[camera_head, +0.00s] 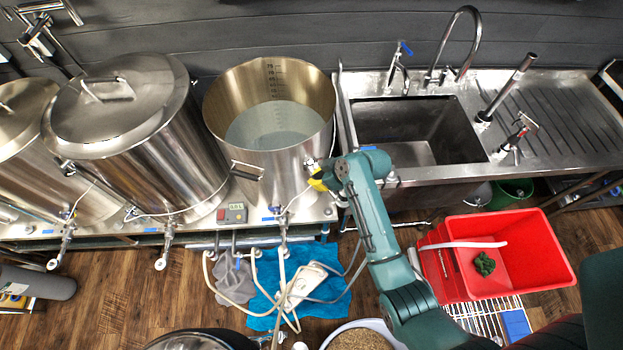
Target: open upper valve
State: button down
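A large open steel pot (225,115) holds clear liquid and stands on the steel bench left of the sink. A small metal fitting with a yellow part (315,183) shows at the pot's right side, at the end of my teal arm. It may be the upper valve, but I cannot tell whether the yellow part belongs to a valve or to my gripper. My gripper (318,176) is close beside the pot wall; its fingers are too small and hidden to read. A lower tap (283,228) sits at the pot's front base, with a hose near it.
Two lidded steel pots (150,150) stand to the left with front taps. A sink (415,130) with faucets is at the right. A red crate (540,250), a blue cloth (262,303) and hoses lie below on the wooden floor.

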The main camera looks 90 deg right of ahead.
dwell(0.4)
notch_tip(320, 180, up, 8)
jog(key=s+d+b, duration=0.1)
jog(key=s, duration=0.1)
jog(key=shift+d, duration=0.15)
dwell(0.4)
